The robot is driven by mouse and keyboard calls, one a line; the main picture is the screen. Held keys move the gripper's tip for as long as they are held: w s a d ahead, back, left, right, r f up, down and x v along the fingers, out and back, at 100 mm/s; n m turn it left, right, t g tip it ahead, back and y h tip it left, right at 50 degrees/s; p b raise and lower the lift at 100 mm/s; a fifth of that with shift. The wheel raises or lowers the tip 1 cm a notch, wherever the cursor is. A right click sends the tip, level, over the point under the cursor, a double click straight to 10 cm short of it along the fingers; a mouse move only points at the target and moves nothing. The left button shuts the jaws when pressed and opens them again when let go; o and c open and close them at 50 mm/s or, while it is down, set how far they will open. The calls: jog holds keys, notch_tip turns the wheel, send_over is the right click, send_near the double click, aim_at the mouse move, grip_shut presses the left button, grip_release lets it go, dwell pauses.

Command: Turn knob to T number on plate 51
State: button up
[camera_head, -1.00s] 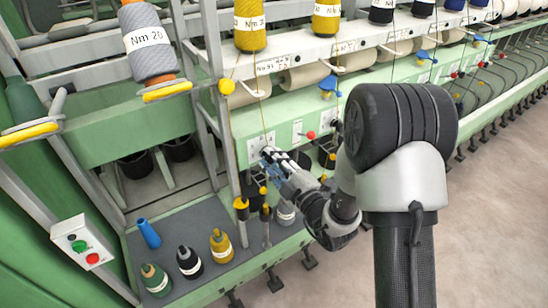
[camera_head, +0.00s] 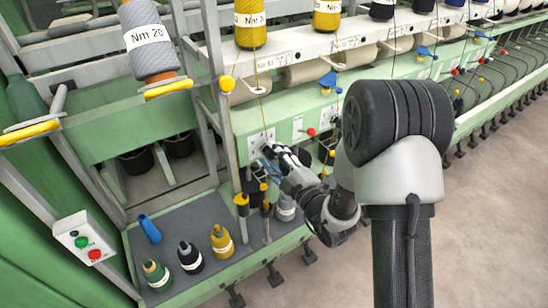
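A white plate (camera_head: 259,139) with small dark markings is fixed on the green front panel of the spinning frame. My gripper (camera_head: 268,152) is at this plate's lower right edge, fingers pointing left and up. A knob cannot be made out; my gripper may be covering it. The number on the plate is too small to read. I cannot tell whether the fingers are open or shut on something. Another white plate (camera_head: 297,128) is on the panel to the right, with a red knob (camera_head: 311,132) beside it.
A grey shelf (camera_head: 205,210) below holds a blue cone (camera_head: 150,229) and several labelled bobbins, with yellow-topped spindles (camera_head: 241,204) near my gripper. A switch box (camera_head: 84,241) with green and red buttons is at lower left. The floor (camera_head: 490,220) at right is clear.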

jog(key=shift+o, duration=0.2)
jog(key=v, duration=0.7)
jog(key=shift+s+d, duration=0.15)
jog(key=shift+s, duration=0.1)
